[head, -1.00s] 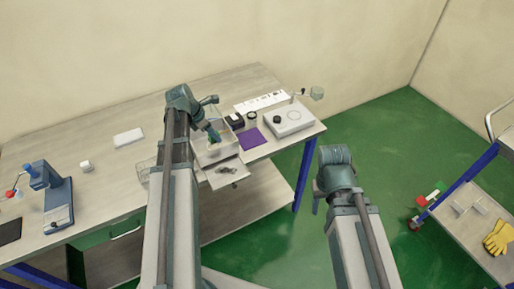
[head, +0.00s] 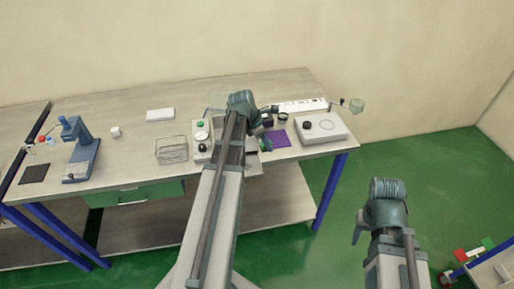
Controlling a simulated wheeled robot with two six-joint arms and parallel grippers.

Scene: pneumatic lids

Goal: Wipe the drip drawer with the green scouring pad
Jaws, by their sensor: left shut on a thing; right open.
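My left gripper (head: 264,138) is over the machine at the right part of the bench. It is shut on the green scouring pad (head: 265,146), of which only a small piece shows beside the fingers. The drip drawer (head: 255,169) sticks out at the front of the machine, pale grey. My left arm hides most of it, and I cannot tell whether the pad touches it. My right gripper (head: 358,236) is open and empty, out over the green floor right of the bench.
A blue press (head: 82,155) is further left.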

